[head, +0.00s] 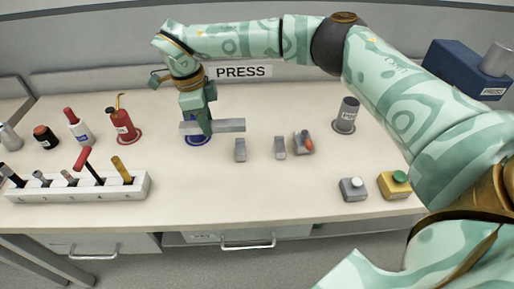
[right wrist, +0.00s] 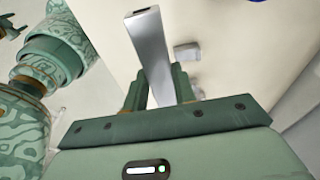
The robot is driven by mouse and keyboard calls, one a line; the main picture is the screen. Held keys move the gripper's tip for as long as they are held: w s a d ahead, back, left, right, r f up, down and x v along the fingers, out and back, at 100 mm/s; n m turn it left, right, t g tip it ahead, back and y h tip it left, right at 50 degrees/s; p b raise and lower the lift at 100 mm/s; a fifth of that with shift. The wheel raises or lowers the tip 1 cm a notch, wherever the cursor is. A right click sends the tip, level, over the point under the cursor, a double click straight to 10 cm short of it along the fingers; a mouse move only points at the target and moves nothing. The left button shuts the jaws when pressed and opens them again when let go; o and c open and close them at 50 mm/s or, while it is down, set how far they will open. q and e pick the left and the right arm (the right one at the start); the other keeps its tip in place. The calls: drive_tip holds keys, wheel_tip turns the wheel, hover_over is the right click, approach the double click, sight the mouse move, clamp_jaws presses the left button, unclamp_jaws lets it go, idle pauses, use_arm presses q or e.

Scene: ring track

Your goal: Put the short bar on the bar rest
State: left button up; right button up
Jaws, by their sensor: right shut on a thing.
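The short bar (head: 230,125) is a plain silver-grey bar. My right gripper (head: 203,124) is shut on it and holds it roughly level, apparently above the table at centre-left in the head view. In the right wrist view the bar (right wrist: 150,50) sticks out lengthwise from between the fingers. Two small grey posts stand on the table, a left post (head: 240,151) and a right post (head: 280,149); they look like the bar rest. They are to the right of the gripper, with nothing on them. My left gripper is not in view.
A blue round base (head: 198,140) is partly hidden behind the gripper. A red can (head: 122,125) and a white rack (head: 75,196) of tools stand left. A red-tipped grey block (head: 304,143), a grey cylinder (head: 346,115), and grey (head: 353,188) and yellow (head: 394,185) button boxes stand right.

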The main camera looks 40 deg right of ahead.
drive_tip(key=d+f+b, duration=0.1)
drive_tip(key=d+f, duration=0.2)
drive_tip(key=d, duration=0.1)
drive_tip(key=s+d+f+b, duration=0.1)
drive_tip(key=d+f, duration=0.2)
drive_tip(key=d, duration=0.1)
drive_tip(key=d+f+b, duration=0.1)
drive_tip(key=d+f, duration=0.2)
drive_tip(key=d, duration=0.2)
drive_tip(key=shift+s+f+b, duration=0.25)
drive_tip(key=shift+b, duration=0.15)
drive_tip(key=f, duration=0.1)
drive_tip(key=f+b, duration=0.2)
drive_tip(key=shift+d+f, duration=0.25)
drive_tip(key=shift+f, duration=0.1)
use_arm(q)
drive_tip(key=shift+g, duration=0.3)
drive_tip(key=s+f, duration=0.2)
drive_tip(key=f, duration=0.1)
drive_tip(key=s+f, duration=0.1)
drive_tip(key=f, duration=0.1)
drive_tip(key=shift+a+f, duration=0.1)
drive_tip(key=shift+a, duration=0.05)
use_arm(e)
drive_tip(key=shift+r, duration=0.25)
clamp_jaws()
drive_tip(key=shift+f, duration=0.15)
drive_tip(key=o, duration=1.1)
unclamp_jaws()
drive_tip(key=shift+c, duration=0.2)
